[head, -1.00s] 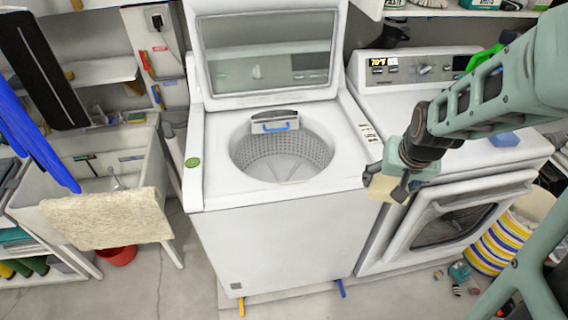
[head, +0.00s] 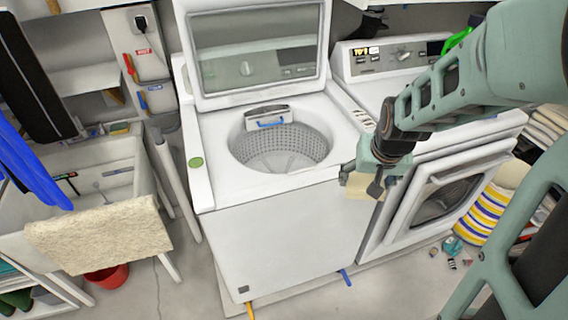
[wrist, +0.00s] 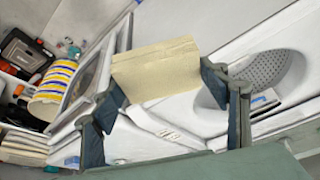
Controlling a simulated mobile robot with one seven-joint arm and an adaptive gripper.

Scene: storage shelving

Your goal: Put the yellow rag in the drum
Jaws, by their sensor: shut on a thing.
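The yellow rag (wrist: 157,70) is a pale yellow folded cloth between the fingers of my gripper (wrist: 168,88) in the wrist view. In the head view my gripper (head: 362,184) is in front of the washer's front right edge, with a small part of the rag (head: 360,188) showing below it. The drum (head: 283,148) is the round perforated tub in the open top of the white washer (head: 280,225), to the left of my gripper. It also shows at the right in the wrist view (wrist: 272,70).
The washer's raised lid (head: 258,55) stands behind the drum. A front-loading machine (head: 445,205) is on the right, with a striped basket (head: 478,215) beside it. A sink with a beige towel (head: 100,235) over its edge is on the left.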

